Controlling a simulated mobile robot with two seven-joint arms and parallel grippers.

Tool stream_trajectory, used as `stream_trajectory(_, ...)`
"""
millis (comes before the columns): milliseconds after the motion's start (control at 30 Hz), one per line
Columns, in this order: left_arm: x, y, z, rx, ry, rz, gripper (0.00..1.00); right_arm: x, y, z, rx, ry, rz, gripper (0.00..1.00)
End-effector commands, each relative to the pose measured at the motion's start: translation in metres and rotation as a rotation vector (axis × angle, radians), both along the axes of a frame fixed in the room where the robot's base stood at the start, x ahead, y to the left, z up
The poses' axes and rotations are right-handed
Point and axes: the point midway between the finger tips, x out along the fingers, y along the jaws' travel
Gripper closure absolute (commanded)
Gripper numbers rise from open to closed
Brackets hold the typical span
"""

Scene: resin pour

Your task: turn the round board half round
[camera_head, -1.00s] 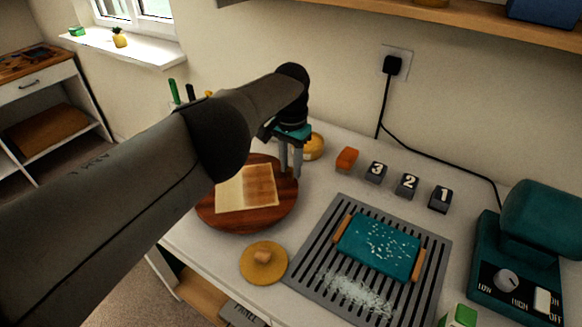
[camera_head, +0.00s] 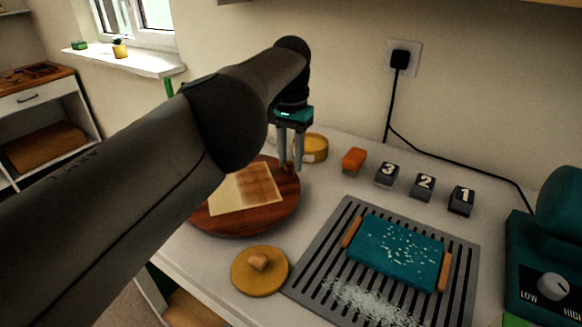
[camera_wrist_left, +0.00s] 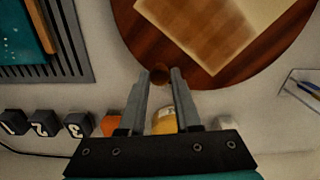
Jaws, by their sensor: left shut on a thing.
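The round board (camera_head: 262,222) is dark reddish wood and lies on the worktop, with a cream and brown square sheet (camera_head: 243,190) on it. My arm hides part of its left side. A small brown peg (camera_wrist_left: 159,75) stands at the board's edge, on the side towards the wall. My left gripper (camera_head: 290,168) points down at that edge, its two fingers on either side of the peg and shut on it. It also shows in the left wrist view (camera_wrist_left: 160,74). My right gripper is not in view.
A round yellow lid with a knob (camera_head: 259,271) lies in front of the board. A yellow tin (camera_head: 314,148) stands just behind the gripper. A slatted grey grid (camera_head: 320,262) with a teal tray (camera_head: 398,253) is to the right. An orange block (camera_head: 354,160) and numbered blocks (camera_head: 425,187) stand behind.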

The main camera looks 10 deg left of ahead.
Motion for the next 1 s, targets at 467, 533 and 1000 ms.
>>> stream_trajectory(467, -0.0024, 0.0009, -0.0019, -0.001, 0.011, 0.013, 1.00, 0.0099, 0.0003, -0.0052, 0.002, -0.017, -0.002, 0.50)
stream_trajectory(533, -0.0025, 0.0009, -0.0020, -0.001, 0.012, 0.013, 1.00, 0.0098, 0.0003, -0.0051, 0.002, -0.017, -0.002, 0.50)
stream_trajectory(1000, -0.0013, 0.0001, -0.0006, -0.001, 0.006, 0.010, 0.39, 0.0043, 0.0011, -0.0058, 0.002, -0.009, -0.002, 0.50)
